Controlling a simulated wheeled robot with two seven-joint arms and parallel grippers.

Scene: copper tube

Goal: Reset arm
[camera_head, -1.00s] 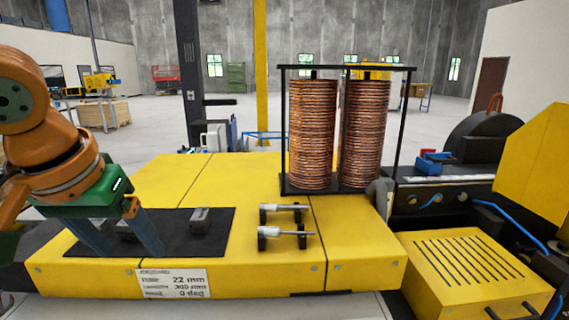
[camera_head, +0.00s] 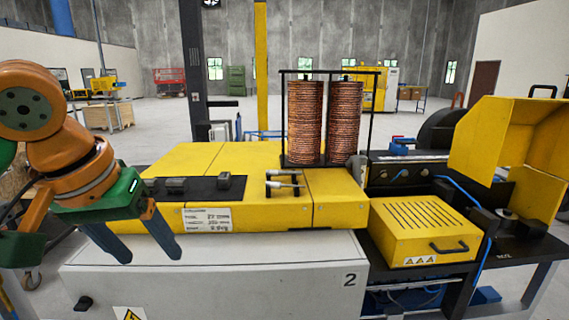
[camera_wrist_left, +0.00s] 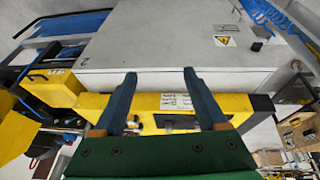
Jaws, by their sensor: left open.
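My left gripper (camera_head: 142,240) hangs at the left of the head view, in front of the front edge of the yellow machine table (camera_head: 335,213). Its two blue fingers are apart with nothing between them. In the left wrist view the open fingers (camera_wrist_left: 160,85) point toward the machine's front, with the white cabinet (camera_wrist_left: 150,40) beyond them. Two copper coil stacks (camera_head: 305,120) stand in a black frame on the table. Two small metal cylinders (camera_head: 283,180) lie on holders in front of them. My right gripper is in neither view.
A black pad (camera_head: 200,190) with small grey blocks lies on the table's left part. A vented yellow box (camera_head: 425,225) with a black handle is at the right. A raised yellow cover (camera_head: 490,135) stands behind it. Open floor lies behind the machine.

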